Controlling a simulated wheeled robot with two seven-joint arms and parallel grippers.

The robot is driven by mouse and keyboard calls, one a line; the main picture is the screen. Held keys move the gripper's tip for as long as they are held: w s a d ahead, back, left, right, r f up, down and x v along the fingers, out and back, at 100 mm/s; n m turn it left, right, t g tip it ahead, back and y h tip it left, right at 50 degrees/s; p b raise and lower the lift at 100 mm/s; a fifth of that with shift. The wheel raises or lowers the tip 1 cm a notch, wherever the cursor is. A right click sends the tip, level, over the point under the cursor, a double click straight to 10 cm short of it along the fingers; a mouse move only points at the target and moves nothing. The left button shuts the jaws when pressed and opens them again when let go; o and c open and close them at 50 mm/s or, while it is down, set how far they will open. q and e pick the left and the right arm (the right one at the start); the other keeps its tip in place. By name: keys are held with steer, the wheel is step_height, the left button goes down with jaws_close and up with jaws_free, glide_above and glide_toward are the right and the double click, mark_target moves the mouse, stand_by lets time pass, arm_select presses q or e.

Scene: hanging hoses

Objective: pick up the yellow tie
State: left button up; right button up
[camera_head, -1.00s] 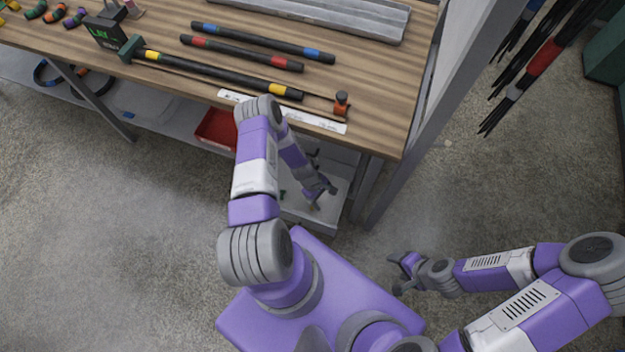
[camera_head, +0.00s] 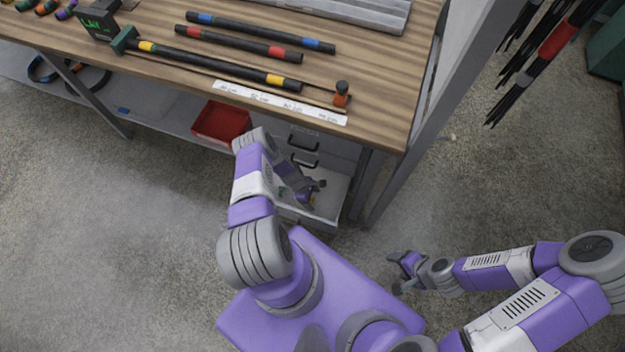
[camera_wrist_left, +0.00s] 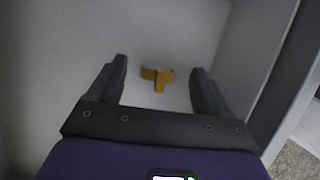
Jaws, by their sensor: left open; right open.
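The yellow tie (camera_wrist_left: 158,78) lies on the light floor of an open drawer in the left wrist view. It shows as a small T-shaped piece between and beyond my fingertips. My left gripper (camera_wrist_left: 158,75) is open, with a dark finger on each side of the tie and apart from it. In the head view my left gripper (camera_head: 316,190) is over the open drawer (camera_head: 325,212) under the bench, and I cannot make out the tie there. My right gripper (camera_head: 398,273) is open and empty above the floor, to the right of my base.
The workbench (camera_head: 385,115) holds banded hoses, a ruler strip (camera_head: 280,103) and a small orange-and-black tool (camera_head: 341,94). A red bin (camera_head: 221,122) sits on the lower shelf. Closed drawers with handles (camera_head: 305,142) are above the open one. The drawer walls are close around my left gripper.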

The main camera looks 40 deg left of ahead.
arm_select(q)
steer(key=shift+c, duration=0.4)
steer(key=c, duration=1)
steer(key=shift+c, duration=0.2)
step_height(320, 180, up, 10)
steer(key=p, duration=0.4)
steer(key=o, duration=0.3)
steer(key=c, duration=0.3)
steer(key=shift+c, duration=0.2)
